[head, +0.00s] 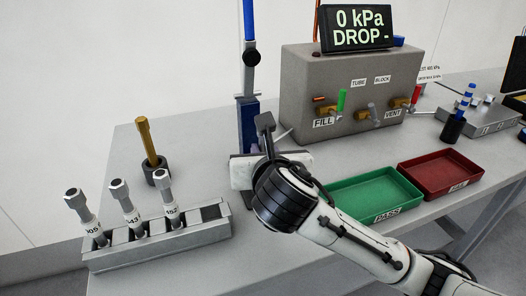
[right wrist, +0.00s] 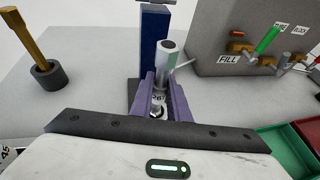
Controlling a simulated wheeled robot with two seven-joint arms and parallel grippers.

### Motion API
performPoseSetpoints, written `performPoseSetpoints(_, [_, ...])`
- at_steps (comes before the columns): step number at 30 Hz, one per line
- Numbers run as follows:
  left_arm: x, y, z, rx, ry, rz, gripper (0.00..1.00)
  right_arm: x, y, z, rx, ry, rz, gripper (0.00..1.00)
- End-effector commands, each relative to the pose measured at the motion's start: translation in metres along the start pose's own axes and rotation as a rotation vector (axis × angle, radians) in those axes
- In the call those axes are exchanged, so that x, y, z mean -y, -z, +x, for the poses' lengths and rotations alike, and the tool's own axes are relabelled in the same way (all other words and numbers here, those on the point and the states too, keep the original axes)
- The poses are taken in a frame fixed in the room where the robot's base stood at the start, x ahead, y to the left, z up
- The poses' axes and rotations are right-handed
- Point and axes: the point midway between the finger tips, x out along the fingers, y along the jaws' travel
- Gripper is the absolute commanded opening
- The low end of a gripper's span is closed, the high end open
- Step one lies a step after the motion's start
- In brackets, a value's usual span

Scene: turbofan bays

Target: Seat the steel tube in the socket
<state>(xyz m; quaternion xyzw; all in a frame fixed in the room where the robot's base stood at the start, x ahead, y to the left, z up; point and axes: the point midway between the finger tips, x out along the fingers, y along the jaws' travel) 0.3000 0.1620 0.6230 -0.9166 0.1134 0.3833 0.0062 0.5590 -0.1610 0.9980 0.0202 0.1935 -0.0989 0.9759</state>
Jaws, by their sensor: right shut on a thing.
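My right gripper (right wrist: 164,88) is shut on a steel tube (right wrist: 167,58) with a hexagonal head, in the right wrist view. The tube stands roughly upright between the purple fingers, in front of the blue stand (right wrist: 155,40). A dark ring shows low between the fingers; I cannot tell whether the tube's lower end is in a socket. My left gripper is not in view.
A grey rack (head: 160,240) at front left holds several steel tubes. A brass tool (head: 147,140) stands in a dark cup. The grey test box (head: 345,95) with FILL and VENT valves is behind; green (head: 345,194) and red (head: 437,160) trays lie right.

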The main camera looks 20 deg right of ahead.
Motion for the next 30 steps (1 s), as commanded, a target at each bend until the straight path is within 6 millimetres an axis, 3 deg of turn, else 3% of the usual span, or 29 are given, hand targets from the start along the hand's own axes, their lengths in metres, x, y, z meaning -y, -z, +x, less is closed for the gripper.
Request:
performPoseSetpoints(4, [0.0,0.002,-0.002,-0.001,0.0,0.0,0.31,0.0,0.001,0.001,0.001,0.0,-0.001,0.0])
performPoseSetpoints(5, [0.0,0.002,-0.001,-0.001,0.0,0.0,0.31,0.0,0.002,0.001,0.0,0.0,-0.001,0.17])
performPoseSetpoints(8, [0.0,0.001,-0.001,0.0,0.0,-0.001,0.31,0.0,0.002,0.001,0.0,0.0,0.0,0.34])
performPoseSetpoints(20, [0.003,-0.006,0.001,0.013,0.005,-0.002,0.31,-0.001,-0.001,-0.005,0.0,-0.003,0.001,0.34])
performPoseSetpoints(30, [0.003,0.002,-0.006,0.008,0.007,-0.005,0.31,-0.002,-0.003,-0.072,0.002,-0.007,0.001,0.34])
